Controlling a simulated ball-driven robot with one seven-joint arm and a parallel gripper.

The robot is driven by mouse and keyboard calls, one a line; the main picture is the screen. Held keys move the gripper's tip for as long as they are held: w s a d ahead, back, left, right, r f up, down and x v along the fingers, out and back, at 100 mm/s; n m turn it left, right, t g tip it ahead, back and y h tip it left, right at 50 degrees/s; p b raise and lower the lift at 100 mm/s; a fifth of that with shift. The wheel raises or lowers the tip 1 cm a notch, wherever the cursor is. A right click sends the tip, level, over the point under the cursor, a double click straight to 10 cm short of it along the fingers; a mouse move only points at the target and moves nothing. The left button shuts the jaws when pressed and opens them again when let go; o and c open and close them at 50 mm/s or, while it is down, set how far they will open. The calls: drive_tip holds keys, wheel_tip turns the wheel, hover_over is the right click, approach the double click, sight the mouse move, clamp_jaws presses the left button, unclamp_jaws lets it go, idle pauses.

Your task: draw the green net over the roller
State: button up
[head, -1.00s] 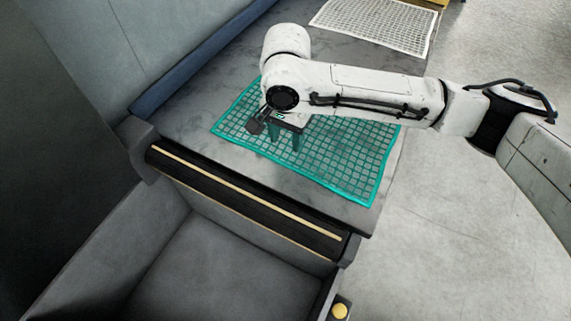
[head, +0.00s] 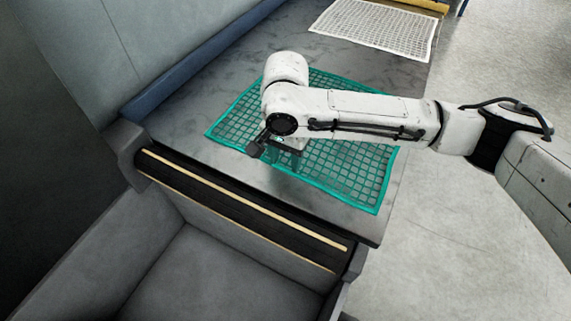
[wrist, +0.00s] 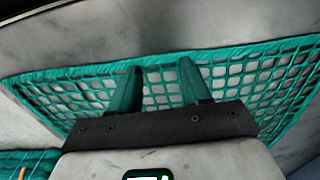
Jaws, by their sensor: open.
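The green net (head: 340,165) lies spread flat on the grey deck table, back from the roller, partly hidden behind my arm. Its near edge runs roughly along the roller, with a strip of bare table between. The roller (head: 242,210) is a dark bar with pale stripes at the table's near end. My gripper (head: 287,165) is over the near part of the net, fingers pointing down. In the wrist view, the two teal fingers of my gripper (wrist: 160,70) stand apart in front of the net (wrist: 270,80), with mesh between them. I cannot tell whether the fingertips touch it.
A grey open bin (head: 185,275) lies just beyond the roller, below it in the head view. A white net (head: 375,28) lies farther back on the table. A blue rail (head: 200,65) runs along the left side. Bare floor (head: 450,240) is at right.

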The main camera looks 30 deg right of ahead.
drive_tip(key=shift+s+f, duration=0.1)
drive_tip(key=shift+f, duration=0.1)
clamp_jaws()
idle(0.6)
wheel_tip(320, 180, up, 7)
drive_tip(key=p, duration=0.8)
drive_tip(key=shift+r, duration=0.15)
drive_tip(key=shift+a+f+p, duration=0.1)
drive_tip(key=shift+f+p, duration=0.2)
drive_tip(key=shift+f, duration=0.25)
drive_tip(key=s+a+p, duration=0.1)
drive_tip(key=a, duration=0.1)
drive_tip(key=s+a+p, duration=0.3)
drive_tip(key=shift+a+r, duration=0.15)
drive_tip(key=shift+a, duration=0.15)
drive_tip(key=s+a+p, duration=0.7)
drive_tip(key=s+a, duration=0.3)
drive_tip(key=a, duration=0.4)
wheel_tip(320, 180, down, 9)
drive_tip(key=b, duration=0.5)
drive_tip(key=shift+s+f, duration=0.15)
drive_tip(key=shift+f, duration=0.05)
